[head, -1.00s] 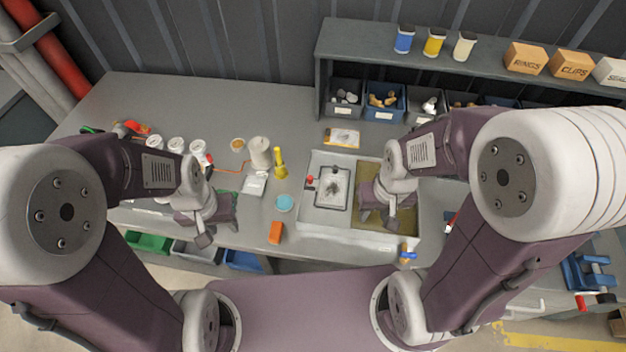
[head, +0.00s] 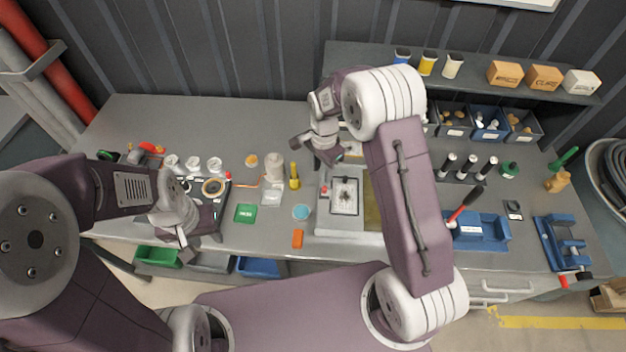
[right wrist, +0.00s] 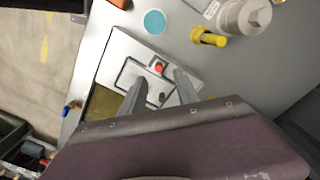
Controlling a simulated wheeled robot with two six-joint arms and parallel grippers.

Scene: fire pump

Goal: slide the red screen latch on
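The red latch (head: 323,188) is a small red knob at the left edge of the grey framed screen panel (head: 345,222) on the bench; the right wrist view shows it too (right wrist: 158,67). A black-rimmed screen (head: 345,196) with dark bits on it lies right of the latch. My right gripper (head: 318,150) is above the panel's back edge, apart from the latch. In the right wrist view its two fingers (right wrist: 161,82) are spread and empty, with the latch showing between and beyond them. My left gripper (head: 187,248) hangs at the bench's front left; its opening is unclear.
A shelf with bins (head: 453,120) is behind. My right arm covers part of the panel's right side.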

